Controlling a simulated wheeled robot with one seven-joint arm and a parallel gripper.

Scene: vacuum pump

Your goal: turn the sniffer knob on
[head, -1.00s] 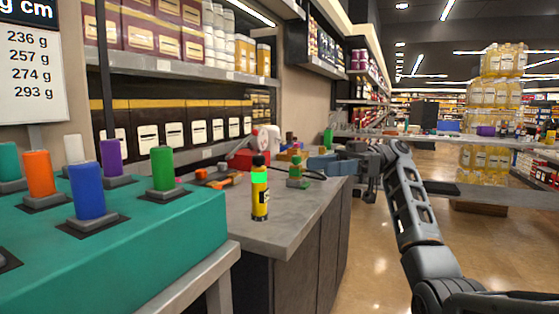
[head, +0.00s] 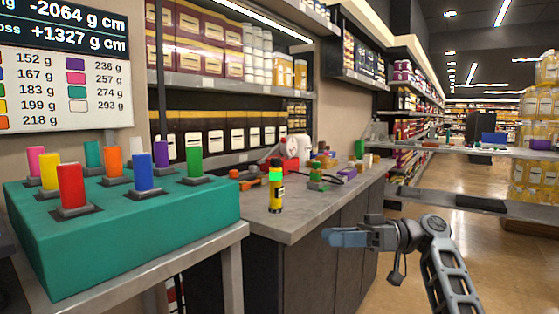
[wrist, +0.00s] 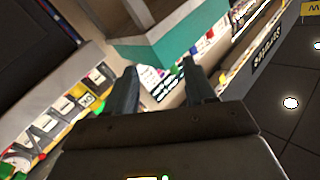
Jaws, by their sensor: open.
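A small upright cylinder (head: 276,190), yellow and black with a bright green band and a dark top, stands on the grey counter (head: 285,220) near its front left corner. It may be the sniffer; I cannot make out a knob on it. My gripper (head: 340,238) is in front of the counter, to the right of the cylinder and lower in the picture, clear of it. In the wrist view the two fingers of my gripper (wrist: 163,88) are apart with nothing held between them.
A teal box (head: 130,240) with several coloured cylinders stands on a table at the left. Several small tools and coloured parts, including a red and white device (head: 292,152), lie farther back on the counter. Open floor (head: 400,285) lies to the right.

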